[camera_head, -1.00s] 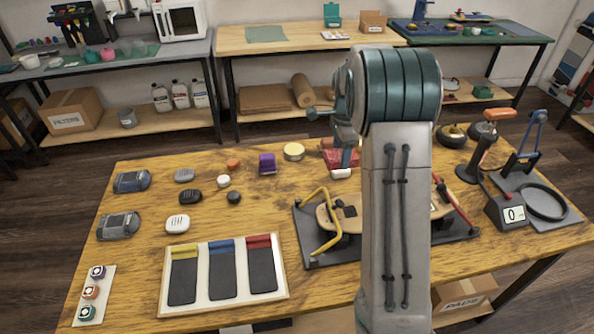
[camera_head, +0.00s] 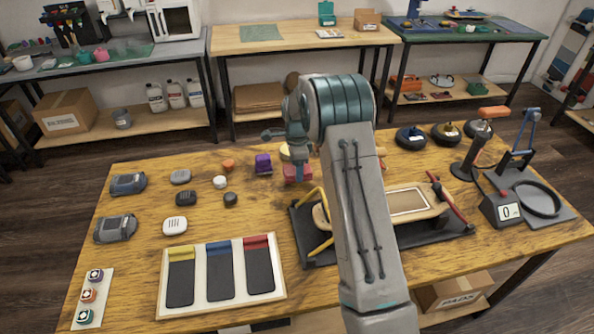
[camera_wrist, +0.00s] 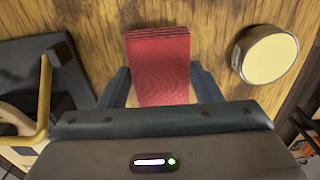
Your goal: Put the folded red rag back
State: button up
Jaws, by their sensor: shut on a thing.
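The folded red rag (camera_head: 297,173) is at the back middle of the wooden table, partly hidden by my gripper (camera_head: 299,172). In the wrist view, the rag (camera_wrist: 160,65) lies between the two dark fingers of my gripper (camera_wrist: 160,80), with its layered folded edge at the top. The fingers are closed on its left and right sides. I cannot tell whether the rag touches the table or hangs just above it.
A round tin with a pale yellow top (camera_wrist: 270,53) is right of the rag in the wrist view. A purple block (camera_head: 263,163) stands left of the rag. A board on a black stand (camera_head: 300,222) with a yellow clamp arm (camera_wrist: 44,105) is close by.

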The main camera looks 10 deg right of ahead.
jog(key=shift+f, duration=0.95)
jog(key=shift+f, duration=0.1)
jog(key=o, duration=0.9)
jog(key=shift+f, duration=0.1)
jog(key=shift+o, duration=0.2)
